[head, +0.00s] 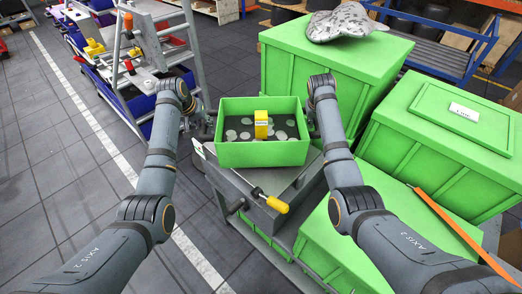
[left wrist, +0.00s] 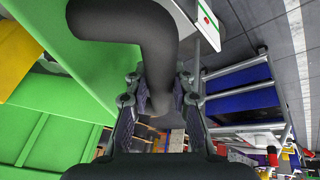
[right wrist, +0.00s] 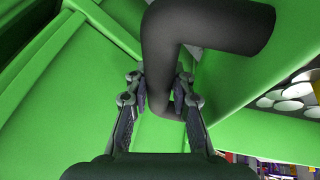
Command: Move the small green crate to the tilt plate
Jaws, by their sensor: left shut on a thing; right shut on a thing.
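The small green crate (head: 262,153) is in the middle of the head view, level, with pale round discs and a yellow block (head: 261,124) inside. My left gripper (head: 207,124) is shut on the dark curved handle (left wrist: 125,25) at the crate's left side. My right gripper (head: 311,122) is shut on the matching handle (right wrist: 205,25) at its right side. A grey stand (head: 265,217) with a yellow-gripped lever (head: 270,200) shows below and in front of the crate. I cannot tell whether the crate touches it, or which part is the tilt plate.
Large green lidded boxes stand to the right, one (head: 315,68) behind with a grey lumpy bag (head: 345,21) on top, one (head: 445,140) with a white label. Another (head: 335,250) is below my right arm. A ladder-like cart (head: 150,55) stands at left.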

